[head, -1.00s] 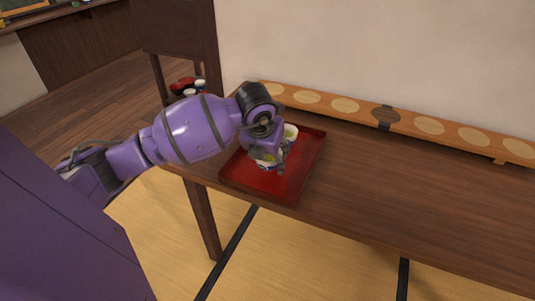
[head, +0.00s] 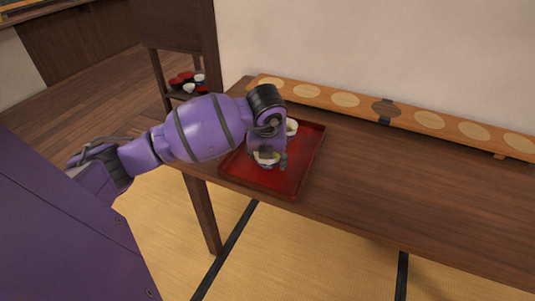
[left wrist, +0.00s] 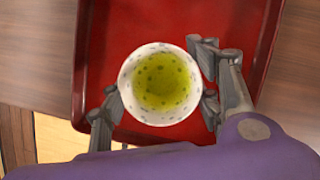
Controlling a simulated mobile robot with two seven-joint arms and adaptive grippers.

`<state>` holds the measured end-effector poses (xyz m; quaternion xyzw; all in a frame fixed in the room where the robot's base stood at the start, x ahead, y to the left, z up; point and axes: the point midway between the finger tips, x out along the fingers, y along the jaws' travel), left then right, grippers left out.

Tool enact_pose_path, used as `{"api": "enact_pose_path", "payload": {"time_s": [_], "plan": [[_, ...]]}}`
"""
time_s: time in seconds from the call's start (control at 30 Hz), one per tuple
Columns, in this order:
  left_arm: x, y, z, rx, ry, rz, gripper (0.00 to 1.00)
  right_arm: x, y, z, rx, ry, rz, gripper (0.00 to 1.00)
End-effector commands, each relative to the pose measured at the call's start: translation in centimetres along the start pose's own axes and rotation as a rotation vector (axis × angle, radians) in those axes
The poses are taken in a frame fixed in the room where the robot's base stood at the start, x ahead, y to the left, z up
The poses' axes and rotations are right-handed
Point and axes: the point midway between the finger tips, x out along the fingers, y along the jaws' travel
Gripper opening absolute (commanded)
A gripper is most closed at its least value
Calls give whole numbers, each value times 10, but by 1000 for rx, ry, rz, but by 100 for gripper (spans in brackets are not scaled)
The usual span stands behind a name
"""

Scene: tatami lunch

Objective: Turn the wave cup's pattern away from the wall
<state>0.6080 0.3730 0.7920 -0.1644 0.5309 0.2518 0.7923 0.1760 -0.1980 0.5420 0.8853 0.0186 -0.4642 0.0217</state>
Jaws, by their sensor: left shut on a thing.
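My left gripper (head: 268,160) is over the red tray (head: 306,160) and shut on a cup (head: 266,158). In the left wrist view my left gripper (left wrist: 157,92) has a finger on each side of this cup (left wrist: 128,88), which is upright and white with small dark marks. Yellow-green liquid is inside it. Its outer pattern is mostly hidden, so I cannot tell whether it shows waves. A second pale cup (head: 292,126) stands farther back on the tray, partly behind my wrist. My right gripper is not in view.
The tray lies near the left end of a dark wooden table (head: 400,195). A long wooden board with round discs (head: 460,129) runs along the wall (head: 380,50). A shelf stand (head: 178,30) with red and white ware is behind. The table is clear to the right.

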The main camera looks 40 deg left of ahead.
Motion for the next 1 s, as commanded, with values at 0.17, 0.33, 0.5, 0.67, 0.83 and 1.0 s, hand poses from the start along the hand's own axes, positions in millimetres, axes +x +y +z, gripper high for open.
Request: {"api": "enact_pose_path", "payload": {"time_s": [0.17,0.33,0.5,0.67,0.83,1.0], "plan": [[0,0,0,0,-1,0,26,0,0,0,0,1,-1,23],[3,0,-1,0,-1,0,26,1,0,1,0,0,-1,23],[5,0,-2,0,0,0,26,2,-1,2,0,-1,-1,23],[4,0,-2,0,0,0,78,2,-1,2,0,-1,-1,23],[4,0,-2,0,0,0,79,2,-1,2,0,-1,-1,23],[4,0,-2,1,1,0,79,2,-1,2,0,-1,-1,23]]}}
